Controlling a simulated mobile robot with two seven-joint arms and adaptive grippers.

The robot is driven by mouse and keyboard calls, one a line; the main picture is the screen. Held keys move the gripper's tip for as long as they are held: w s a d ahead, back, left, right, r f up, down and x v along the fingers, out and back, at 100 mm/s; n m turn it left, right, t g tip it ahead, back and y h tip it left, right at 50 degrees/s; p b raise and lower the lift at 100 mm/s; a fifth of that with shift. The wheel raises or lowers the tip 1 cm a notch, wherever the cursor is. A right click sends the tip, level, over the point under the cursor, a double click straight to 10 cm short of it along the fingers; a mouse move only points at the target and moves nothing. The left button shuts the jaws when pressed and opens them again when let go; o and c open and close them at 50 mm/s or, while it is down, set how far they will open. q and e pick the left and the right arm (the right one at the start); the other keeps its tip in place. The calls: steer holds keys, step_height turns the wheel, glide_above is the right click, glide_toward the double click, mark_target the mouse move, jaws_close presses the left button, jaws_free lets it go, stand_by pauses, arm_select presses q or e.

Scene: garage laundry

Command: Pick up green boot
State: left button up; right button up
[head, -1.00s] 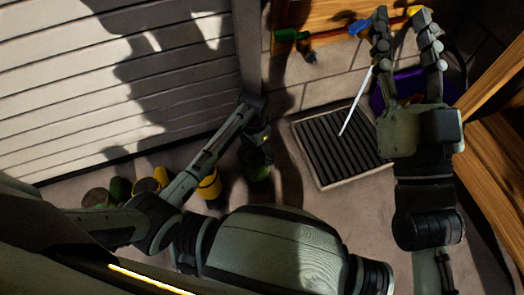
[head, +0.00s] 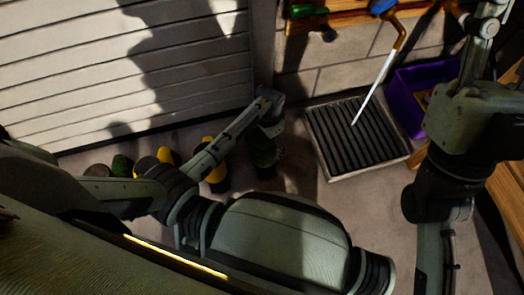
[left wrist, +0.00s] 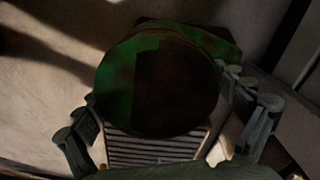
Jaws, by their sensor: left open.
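A dark green boot (head: 264,152) stands on the floor in the head view, in shadow, just below my left gripper (head: 268,122). In the left wrist view the boot (left wrist: 155,85) is close, its round dark top facing the camera, with a green patch at its left. The fingers of my left gripper are open, one at each side of the boot's lower part in that view; I cannot tell whether they touch it. My right gripper (head: 485,28) is at the upper right of the head view, its fingers partly cut off by the top edge.
A yellow boot (head: 217,175) stands just left of the green one. Another yellow boot (head: 166,156), a second green one (head: 122,166) and a brown one (head: 97,170) stand farther left. A ribbed tray (head: 318,140) lies right, with a purple crate (head: 402,98) beyond it.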

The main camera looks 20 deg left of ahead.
arm_select(q)
steer(key=shift+c, duration=0.6)
steer(key=c, duration=1.7)
steer(key=shift+c, duration=0.9)
steer(key=shift+r, duration=0.15)
